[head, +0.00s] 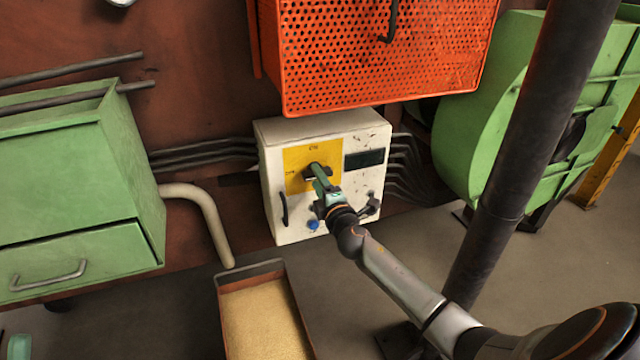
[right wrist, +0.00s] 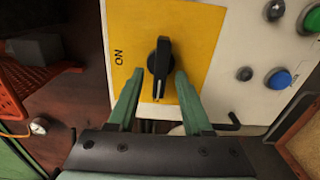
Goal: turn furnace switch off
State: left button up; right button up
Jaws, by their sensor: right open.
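The furnace switch is a black rotary knob (head: 312,171) on a yellow plate (head: 296,160) of a white control box (head: 270,205). ON is printed above it and OFF to its left. In the head view the knob lies crosswise. In the right wrist view the knob (right wrist: 160,58) has a pale line at its lower end, which is the OFF side. My right gripper (head: 317,170) is at the knob; in the right wrist view its open fingers (right wrist: 160,73) stand on either side of the handle, with gaps visible. A teal piece at the head view's lower left may be my left gripper (head: 18,346).
A blue button (head: 313,225) and a dark display (head: 364,159) are on the box. An orange perforated guard (head: 385,50) hangs above. A green cabinet (head: 75,190) stands left, a dark post (head: 530,130) right, and a sand-filled tray (head: 250,268) below.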

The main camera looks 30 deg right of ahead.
jog(key=p+v, duration=0.1)
jog(key=v, duration=1.1)
jog(key=shift+s+p, duration=0.2)
jog(key=shift+p, duration=0.15)
jog(key=shift+a, duration=0.1)
